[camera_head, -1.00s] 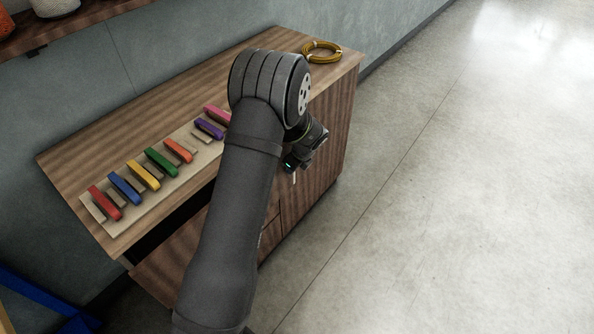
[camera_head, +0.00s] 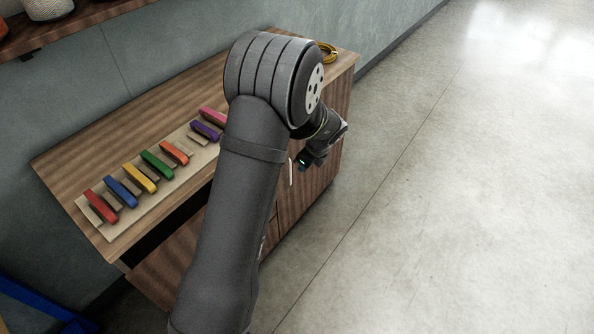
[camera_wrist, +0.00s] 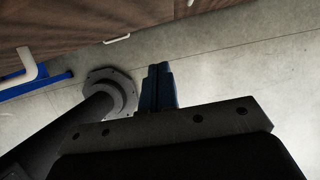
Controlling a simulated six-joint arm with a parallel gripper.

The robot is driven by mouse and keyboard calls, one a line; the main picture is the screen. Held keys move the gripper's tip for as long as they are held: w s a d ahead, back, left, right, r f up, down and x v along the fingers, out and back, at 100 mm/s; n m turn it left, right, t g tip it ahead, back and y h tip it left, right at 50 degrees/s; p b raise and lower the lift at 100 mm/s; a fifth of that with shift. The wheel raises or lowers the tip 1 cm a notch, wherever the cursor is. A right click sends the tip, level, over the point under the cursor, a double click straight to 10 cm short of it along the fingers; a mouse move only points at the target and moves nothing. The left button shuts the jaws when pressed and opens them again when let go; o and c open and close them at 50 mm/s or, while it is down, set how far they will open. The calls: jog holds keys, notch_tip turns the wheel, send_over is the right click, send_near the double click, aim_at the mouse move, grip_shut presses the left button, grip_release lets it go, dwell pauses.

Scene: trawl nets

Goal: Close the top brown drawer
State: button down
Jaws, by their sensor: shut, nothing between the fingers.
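The brown wooden cabinet (camera_head: 90,158) stands against the wall. Its top brown drawer (camera_head: 172,265) is pulled out at the left front, with a dark gap between its front and the cabinet top; my arm hides its right part. My gripper (camera_head: 304,164) is off the cabinet's front at the right, apart from the drawer. In the wrist view its blue fingers (camera_wrist: 158,86) are together and empty, above bare floor. The cabinet front (camera_wrist: 70,22) fills the upper left there, with white handles (camera_wrist: 117,38).
A board with several coloured bars (camera_head: 140,178) lies on the cabinet top. A yellow coil (camera_head: 327,50) sits at its far end, partly hidden. A blue frame (camera_head: 35,302) stands on the floor at lower left. The floor (camera_head: 450,200) to the right is clear.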

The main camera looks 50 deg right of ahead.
jog(key=shift+v, duration=1.7)
jog(key=s+a+f+m+t+y, duration=0.2)
jog(key=a+f+y, duration=0.45)
jog(key=a, duration=0.85)
jog(key=s+a+f+m+t+y, duration=0.1)
jog(key=s+a+f+m+y, duration=0.25)
jog(key=a+f, duration=0.85)
jog(key=w+a+r+m+t+y, duration=0.1)
jog(key=a+r+m+t+y, duration=0.35)
jog(key=a, duration=1.05)
jog(key=shift+n+t+h, duration=0.45)
jog(key=shift+n+h, duration=0.05)
jog(key=shift+h, duration=0.35)
jog(key=shift+w+a+r, duration=0.25)
jog(key=shift+w+a, duration=0.85)
jog(key=shift+w, duration=0.8)
jog(key=shift+w+a+r, duration=0.25)
jog(key=shift+w+a, duration=0.9)
jog(key=shift+w, duration=0.7)
jog(key=shift+w+a+r, duration=0.25)
jog(key=shift+w+a, duration=0.85)
jog(key=shift+w, duration=0.8)
